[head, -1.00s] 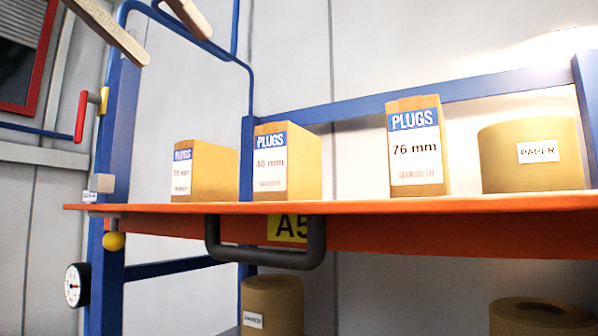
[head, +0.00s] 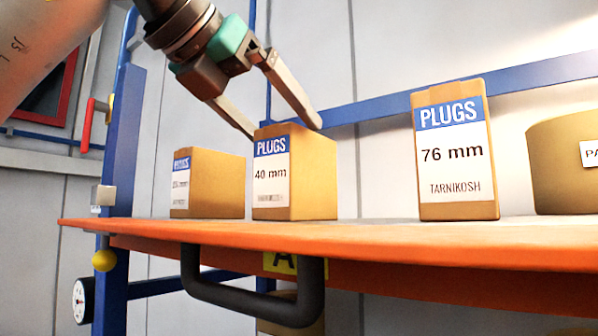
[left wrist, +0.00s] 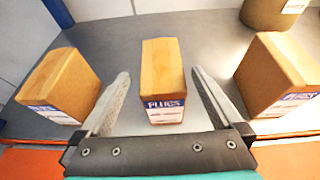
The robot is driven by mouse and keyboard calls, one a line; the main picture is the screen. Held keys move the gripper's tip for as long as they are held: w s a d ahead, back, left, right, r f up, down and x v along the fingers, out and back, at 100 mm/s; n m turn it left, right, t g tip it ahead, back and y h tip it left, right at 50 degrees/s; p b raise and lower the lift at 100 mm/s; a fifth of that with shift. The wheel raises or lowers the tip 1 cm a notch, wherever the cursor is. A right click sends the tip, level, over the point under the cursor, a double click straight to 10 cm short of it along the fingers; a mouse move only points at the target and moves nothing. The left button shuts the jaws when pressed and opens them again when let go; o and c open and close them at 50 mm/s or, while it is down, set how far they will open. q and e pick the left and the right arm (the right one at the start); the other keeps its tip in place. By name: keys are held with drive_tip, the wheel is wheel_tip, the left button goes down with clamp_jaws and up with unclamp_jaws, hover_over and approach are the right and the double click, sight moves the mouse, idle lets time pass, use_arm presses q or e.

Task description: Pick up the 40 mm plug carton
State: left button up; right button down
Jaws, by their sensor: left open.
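The 40 mm plug carton (head: 295,172) is a brown box with a blue and white PLUGS label, upright on the orange-edged shelf. In the left wrist view the carton (left wrist: 163,80) stands in the middle. My left gripper (head: 284,130) is open and reaches down from above; its fingertips are near the carton's top in the head view. In the left wrist view the open fingers (left wrist: 160,75) lie on either side of the carton, with a gap on each side. The gripper holds nothing. My right gripper is not in view.
A smaller PLUGS carton (head: 207,183) stands to the left, and the 76 mm carton (head: 455,150) to the right. A brown paper roll (head: 560,165) is at the far right. A dark handle (head: 255,300) juts from the orange shelf edge (head: 400,240). A blue rail (head: 390,103) runs behind.

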use_arm(q)
drive_tip(key=shift+w+d, duration=0.15)
drive_tip(key=shift+w, duration=0.05)
drive_tip(key=p+x, duration=0.2)
drive_tip(key=x, duration=0.2)
drive_tip(key=shift+w+d, duration=0.3)
drive_tip(key=shift+d, duration=0.1)
drive_tip(key=shift+s, duration=0.1)
drive_tip(key=shift+c, duration=0.4)
drive_tip(key=shift+r, duration=0.1)
clamp_jaws()
